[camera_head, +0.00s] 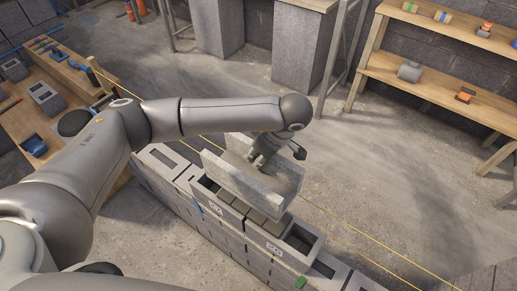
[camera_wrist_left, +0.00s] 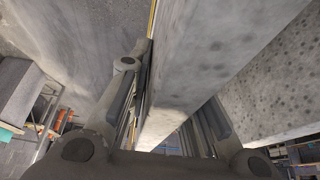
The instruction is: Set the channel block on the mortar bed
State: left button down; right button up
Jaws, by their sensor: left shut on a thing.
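The channel block (camera_head: 230,177) is a long grey concrete piece with two upright side walls and a trough between. In the head view it hangs level or nearly so over the block wall. My left gripper (camera_head: 260,158) is shut on one of its side walls from above. In the left wrist view the fingers lie on both sides of that wall, and the channel block (camera_wrist_left: 270,85) fills the right part. The mortar bed (camera_head: 266,222) looks like a grey-brown strip on the wall top beneath, partly hidden by the block. My right gripper is not in view.
The block wall (camera_head: 215,228) runs diagonally, with open hollow cells along its top. Yellow string lines (camera_head: 345,240) run along it. A workbench (camera_head: 62,100) with tools stands left, and a wooden shelf (camera_head: 425,85) stands right. The floor between wall and shelf is clear.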

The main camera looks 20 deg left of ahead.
pick_arm(q)
jog(key=f+b, duration=0.1)
jog(key=f, duration=0.1)
jog(key=f+b, duration=0.1)
jog(key=f, duration=0.2)
jog(key=shift+w+f, duration=0.2)
jog(key=shift+f, duration=0.15)
notch_tip(320, 180, down, 8)
jog(key=b, duration=0.6)
jog(key=shift+r, duration=0.2)
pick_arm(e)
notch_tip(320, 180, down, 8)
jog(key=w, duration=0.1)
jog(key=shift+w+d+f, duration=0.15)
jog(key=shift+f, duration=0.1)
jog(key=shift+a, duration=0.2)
pick_arm(q)
jog(key=shift+f+b, duration=0.35)
jog(key=shift+b, duration=0.1)
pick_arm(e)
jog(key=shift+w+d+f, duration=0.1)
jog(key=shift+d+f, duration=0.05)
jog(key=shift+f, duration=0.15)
pick_arm(q)
jog(key=c, duration=1.3)
grip_release()
jog(key=shift+o, duration=0.3)
jog(key=shift+f, duration=0.15)
